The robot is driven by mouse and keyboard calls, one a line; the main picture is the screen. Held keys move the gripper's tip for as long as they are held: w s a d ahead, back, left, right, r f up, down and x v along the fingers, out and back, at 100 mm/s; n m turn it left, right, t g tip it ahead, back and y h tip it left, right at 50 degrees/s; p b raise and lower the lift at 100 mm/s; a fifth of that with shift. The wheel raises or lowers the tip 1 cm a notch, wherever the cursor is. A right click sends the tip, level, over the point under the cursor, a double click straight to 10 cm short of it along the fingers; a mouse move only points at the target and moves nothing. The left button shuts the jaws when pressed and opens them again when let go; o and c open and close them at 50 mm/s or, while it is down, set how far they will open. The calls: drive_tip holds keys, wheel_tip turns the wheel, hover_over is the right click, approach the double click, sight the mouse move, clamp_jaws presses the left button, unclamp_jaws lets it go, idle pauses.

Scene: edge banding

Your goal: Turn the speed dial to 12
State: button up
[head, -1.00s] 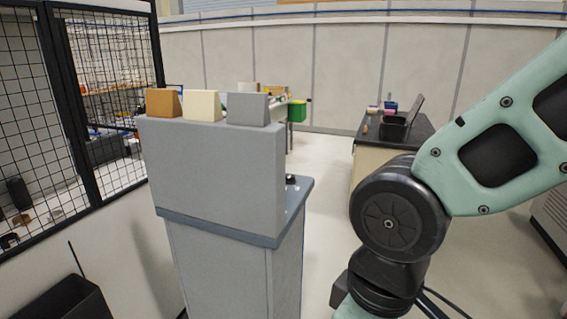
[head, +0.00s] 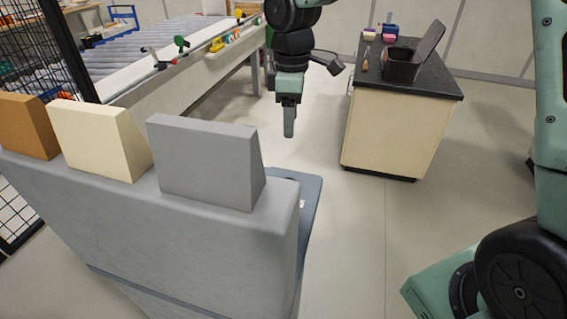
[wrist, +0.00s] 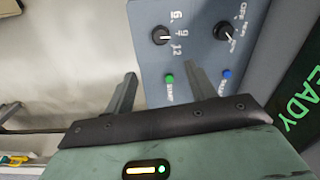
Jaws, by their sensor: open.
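In the wrist view, the control panel (wrist: 196,60) is a blue-grey plate. The speed dial (wrist: 160,35) is a black knob with a white pointer, beside the marks 6, 9 and 12. Its pointer faces right in the picture, roughly at the 9. My gripper (wrist: 160,70) is open and empty, its two fingers apart, over the panel's lower part; the dial lies beyond the fingertips. In the head view, my gripper (head: 289,133) points down above the panel (head: 309,200). There the grey housing hides most of the panel, and the speed dial cannot be made out.
In the wrist view, a second knob (wrist: 224,31), a green button (wrist: 169,79) and a blue button (wrist: 227,73) share the panel. A green-lettered display (wrist: 298,100) stands at right. In the head view, the grey housing (head: 200,235) carries brown, cream and grey blocks. A black-topped cabinet (head: 385,130) stands behind.

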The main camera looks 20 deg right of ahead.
drive_tip(key=f+p, duration=0.1)
drive_tip(key=f, duration=0.4)
drive_tip(key=f+p, duration=0.1)
drive_tip(key=f, duration=0.5)
drive_tip(key=f+p, duration=0.1)
drive_tip(key=f, duration=0.5)
drive_tip(key=shift+s+a+p, duration=0.1)
drive_tip(key=shift+s+p, duration=0.2)
drive_tip(key=shift+p, duration=0.05)
drive_tip(key=c, duration=1)
